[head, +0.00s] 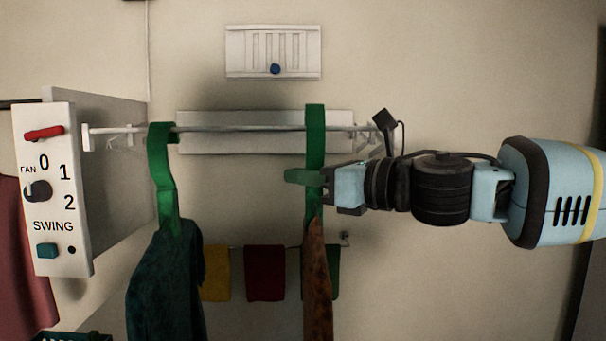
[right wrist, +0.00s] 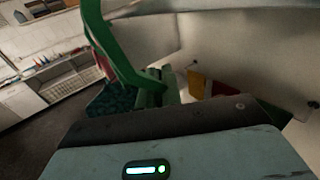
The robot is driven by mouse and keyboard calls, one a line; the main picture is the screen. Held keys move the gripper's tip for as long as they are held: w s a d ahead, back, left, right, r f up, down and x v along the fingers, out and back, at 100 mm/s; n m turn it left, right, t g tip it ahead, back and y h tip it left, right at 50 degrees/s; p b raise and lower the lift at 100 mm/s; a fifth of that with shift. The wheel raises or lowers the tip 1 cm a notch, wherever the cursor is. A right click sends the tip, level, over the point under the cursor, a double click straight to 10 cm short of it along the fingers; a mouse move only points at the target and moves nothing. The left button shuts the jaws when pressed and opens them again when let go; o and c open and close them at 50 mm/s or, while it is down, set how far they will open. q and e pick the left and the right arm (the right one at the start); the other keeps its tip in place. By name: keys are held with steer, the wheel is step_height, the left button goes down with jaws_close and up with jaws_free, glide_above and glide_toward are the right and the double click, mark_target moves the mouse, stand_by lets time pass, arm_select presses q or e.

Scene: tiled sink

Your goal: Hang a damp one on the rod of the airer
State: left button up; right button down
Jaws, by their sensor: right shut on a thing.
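The airer's pale rod (head: 245,128) runs across the head view. A green hanger (head: 166,190) with a dark teal garment (head: 165,285) hangs on its left part. A second green hanger (head: 314,135) carries a rust-brown garment (head: 318,285). My right gripper (head: 312,177) is shut on this second hanger, below the rod. The hanger's top stands a little above the rod and its strap crosses in front of it. I cannot tell whether its hook is around the rod. The green strap (right wrist: 112,45) also shows in the right wrist view. My left gripper is out of view.
A control box (head: 55,190) with a red lever, FAN knob and teal button stands at the left. Behind, yellow (head: 215,273) and red (head: 265,273) cloths hang on a lower rail. A wall vent (head: 273,50) sits above. The rod between the two hangers is clear.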

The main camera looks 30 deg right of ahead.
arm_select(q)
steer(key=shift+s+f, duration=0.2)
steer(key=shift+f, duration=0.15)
arm_select(e)
steer(key=shift+f, duration=0.85)
steer(key=c, duration=1.5)
jaws_free()
steer(key=shift+s, duration=0.1)
